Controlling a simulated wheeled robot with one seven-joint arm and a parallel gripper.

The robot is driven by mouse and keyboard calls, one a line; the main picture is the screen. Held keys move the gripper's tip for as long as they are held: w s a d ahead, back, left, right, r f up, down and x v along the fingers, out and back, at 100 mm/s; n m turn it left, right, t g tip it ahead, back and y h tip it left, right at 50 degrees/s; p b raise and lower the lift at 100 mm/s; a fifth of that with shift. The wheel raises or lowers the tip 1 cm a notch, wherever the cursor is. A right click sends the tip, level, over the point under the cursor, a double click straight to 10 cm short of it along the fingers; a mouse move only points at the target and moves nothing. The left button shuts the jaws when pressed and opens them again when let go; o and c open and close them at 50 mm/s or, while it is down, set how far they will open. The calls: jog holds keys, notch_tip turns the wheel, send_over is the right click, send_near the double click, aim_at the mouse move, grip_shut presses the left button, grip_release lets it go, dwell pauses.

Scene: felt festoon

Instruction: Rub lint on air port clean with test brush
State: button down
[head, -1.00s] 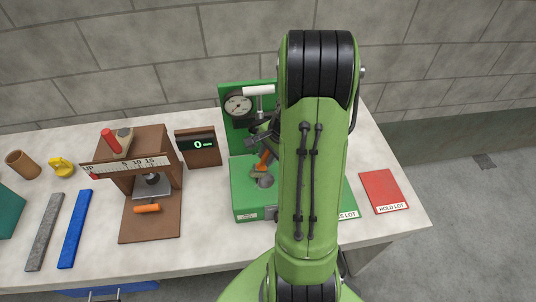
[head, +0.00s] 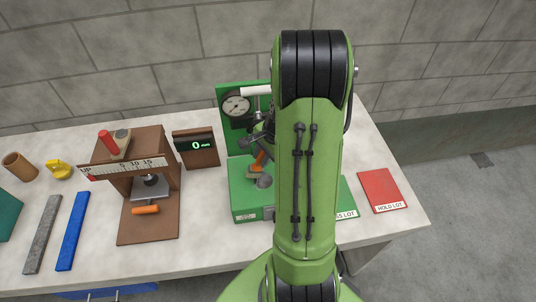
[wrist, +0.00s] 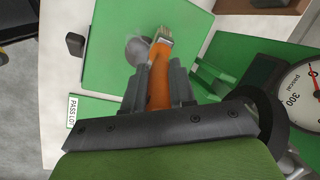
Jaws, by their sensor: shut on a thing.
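My gripper (wrist: 160,80) is shut on the orange handle of the test brush (wrist: 159,72), which also shows in the head view (head: 259,160). The pale bristle end (wrist: 164,36) points away from the gripper, over the green tester base (wrist: 112,38). A grey rounded part, apparently the air port (wrist: 137,50), stands on the base just left of the bristles; it also shows in the head view (head: 264,181). I cannot tell whether the bristles touch it. Lint is too small to make out. My arm hides the base's right part in the head view.
A pressure gauge (head: 236,106) sits on the tester's green back panel. The PASS LOT card (head: 347,198) and red HOLD LOT card (head: 383,190) lie to the right. A brown thickness stand (head: 150,190) and a display reading 0 (head: 196,147) stand left.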

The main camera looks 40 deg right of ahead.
jog(key=shift+a, duration=0.15)
jog(key=shift+s+d, duration=0.3)
jog(key=shift+d, duration=0.3)
dwell(0.6)
jog(key=shift+r, duration=0.1)
notch_tip(320, 180, up, 7)
jog(key=p, duration=0.6)
jog(key=shift+r, duration=0.1)
jog(key=shift+f, duration=0.2)
